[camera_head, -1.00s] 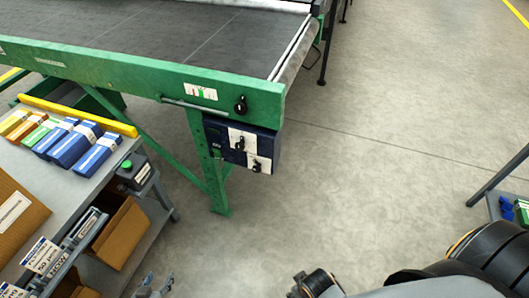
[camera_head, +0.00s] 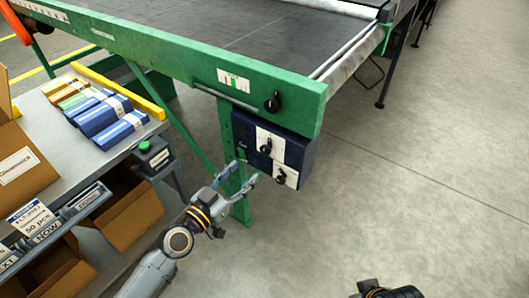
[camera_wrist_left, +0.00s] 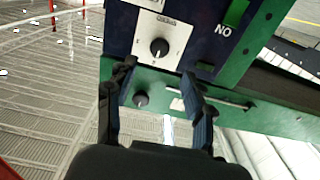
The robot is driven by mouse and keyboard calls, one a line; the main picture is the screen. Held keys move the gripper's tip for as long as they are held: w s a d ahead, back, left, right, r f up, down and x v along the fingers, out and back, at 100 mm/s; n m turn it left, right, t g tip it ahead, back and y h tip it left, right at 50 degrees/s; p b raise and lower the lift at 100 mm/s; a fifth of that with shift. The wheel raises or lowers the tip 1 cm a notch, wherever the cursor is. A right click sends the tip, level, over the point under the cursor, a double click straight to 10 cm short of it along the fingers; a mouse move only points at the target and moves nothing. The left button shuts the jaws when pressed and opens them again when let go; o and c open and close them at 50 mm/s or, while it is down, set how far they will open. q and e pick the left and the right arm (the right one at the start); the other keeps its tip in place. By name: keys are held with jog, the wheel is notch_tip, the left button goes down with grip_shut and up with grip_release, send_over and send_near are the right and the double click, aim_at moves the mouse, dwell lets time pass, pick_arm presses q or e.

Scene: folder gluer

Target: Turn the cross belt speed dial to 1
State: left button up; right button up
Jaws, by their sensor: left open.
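A dark blue control box (camera_head: 308,152) hangs under the green frame. It carries two black dials on white plates, an upper one (camera_head: 266,146) and a lower one (camera_head: 281,177). Their labels are too small to read, so I cannot tell which is the cross belt speed dial. My left gripper (camera_head: 243,174) is open and empty, just left of the lower dial. In the left wrist view, one white-plated dial (camera_wrist_left: 159,47) shows beyond and between the open fingers (camera_wrist_left: 158,88), apart from them. Its pointer setting is unclear.
Another black knob (camera_head: 272,103) sits on the green frame (camera_head: 200,62) above the box. A grey bench (camera_head: 67,153) with blue packs and cartons stands at left, bearing a green button box (camera_head: 153,152). Floor at right is open.

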aim_at(264, 152)
pick_arm(q)
jog(key=x, duration=0.9)
jog(key=shift+w+d, duration=0.2)
jog(key=shift+w, duration=0.1)
jog(key=shift+c, duration=0.4)
grip_shut()
